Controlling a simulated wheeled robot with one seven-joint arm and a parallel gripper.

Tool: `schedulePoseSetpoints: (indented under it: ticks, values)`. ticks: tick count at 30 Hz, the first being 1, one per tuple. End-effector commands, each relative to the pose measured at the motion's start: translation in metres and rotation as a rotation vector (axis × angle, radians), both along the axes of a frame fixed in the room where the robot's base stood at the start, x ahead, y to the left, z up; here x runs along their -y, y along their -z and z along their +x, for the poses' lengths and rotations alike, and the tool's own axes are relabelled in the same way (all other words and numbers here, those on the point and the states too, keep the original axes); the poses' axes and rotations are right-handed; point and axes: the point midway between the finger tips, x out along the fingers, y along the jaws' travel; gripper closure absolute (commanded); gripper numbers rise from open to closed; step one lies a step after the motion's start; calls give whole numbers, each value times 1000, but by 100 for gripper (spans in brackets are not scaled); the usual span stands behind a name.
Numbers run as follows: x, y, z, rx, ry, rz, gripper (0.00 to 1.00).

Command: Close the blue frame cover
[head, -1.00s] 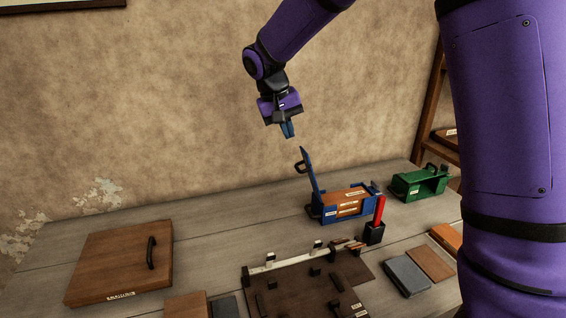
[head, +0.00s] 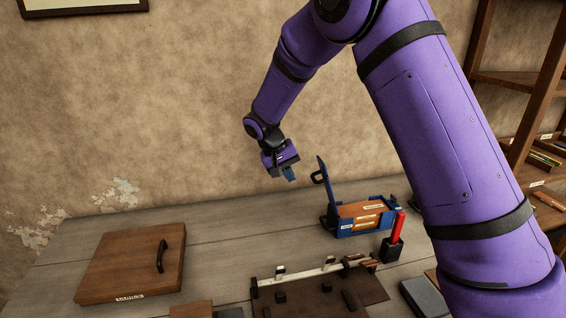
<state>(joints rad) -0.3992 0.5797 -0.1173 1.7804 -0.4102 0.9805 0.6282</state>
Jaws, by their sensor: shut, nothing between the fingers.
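The blue frame (head: 346,231) stands on the table with wooden, labelled blocks inside it. Its blue cover (head: 325,190) stands upright at the frame's left end, open, with a dark handle (head: 318,178) on its left side. My gripper (head: 289,175) is in the air, up and to the left of the cover, pointing down, with its blue fingers shut and empty. It appears apart from the cover. How far it is from the cover in depth I cannot tell.
A brown board with a handle (head: 135,262) lies at the left. A dark jig plate (head: 375,288) is in front of the frame. A red-handled tool stands in a black holder (head: 391,250) at the frame's right front. My arm hides the table's right side.

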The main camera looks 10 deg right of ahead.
Motion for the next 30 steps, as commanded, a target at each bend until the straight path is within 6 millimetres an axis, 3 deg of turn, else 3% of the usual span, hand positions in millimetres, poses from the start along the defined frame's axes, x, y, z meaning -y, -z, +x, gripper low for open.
schedulePoseSetpoints:
  ticks: [3,12,30]
  values:
    - [9,21,-1,-3,1,0,100]
    - [43,13,-2,1,0,1,100]
    - [50,11,-3,1,1,14,100]
